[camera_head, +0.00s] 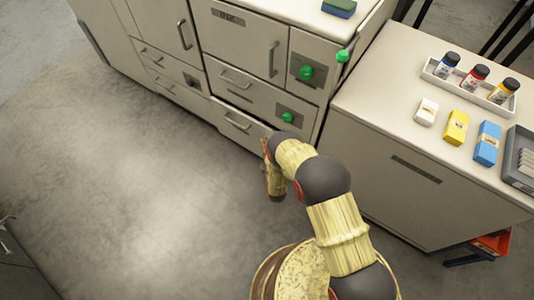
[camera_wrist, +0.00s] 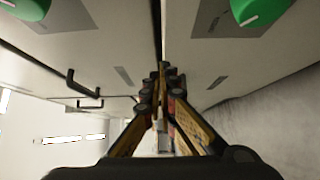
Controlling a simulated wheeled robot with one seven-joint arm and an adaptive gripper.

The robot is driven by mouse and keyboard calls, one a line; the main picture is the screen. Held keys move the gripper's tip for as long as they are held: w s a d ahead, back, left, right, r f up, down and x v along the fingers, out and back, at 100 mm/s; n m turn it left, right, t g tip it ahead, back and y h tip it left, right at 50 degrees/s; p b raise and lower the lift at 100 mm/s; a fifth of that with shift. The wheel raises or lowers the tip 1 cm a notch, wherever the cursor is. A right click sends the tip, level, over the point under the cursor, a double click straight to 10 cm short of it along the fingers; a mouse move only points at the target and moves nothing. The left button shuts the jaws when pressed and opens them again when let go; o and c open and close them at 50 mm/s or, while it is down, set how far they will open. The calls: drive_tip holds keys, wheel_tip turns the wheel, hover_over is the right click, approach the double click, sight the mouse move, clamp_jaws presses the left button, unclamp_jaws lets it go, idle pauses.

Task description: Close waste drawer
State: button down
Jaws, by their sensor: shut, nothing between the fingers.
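A low drawer (camera_head: 232,120) with a bar handle is at the bottom of the middle cabinet in the head view. It seems to stand out slightly from the front, with a dark gap above it; I cannot read a waste label on it. My gripper is at the end of the arm, low in front of the cabinet and right of this drawer, mostly hidden by my wrist in the head view. In the wrist view my gripper (camera_wrist: 160,75) is shut and empty, its fingertips together near the pale cabinet fronts. I cannot tell whether they touch.
Green knobs (camera_head: 306,72) (camera_wrist: 258,8) sit on the cabinet fronts. A counter (camera_head: 385,80) at right holds a tray of bottles (camera_head: 470,86) and several small boxes. The floor (camera_head: 130,190) at left is clear.

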drive_tip(key=shift+w+d+b, duration=0.45)
drive_tip(key=shift+w+d, duration=0.7)
drive_tip(key=shift+w, duration=0.05)
drive_tip(key=w+d, duration=0.2)
drive_tip(key=w, duration=0.1)
drive_tip(key=shift+s, duration=0.15)
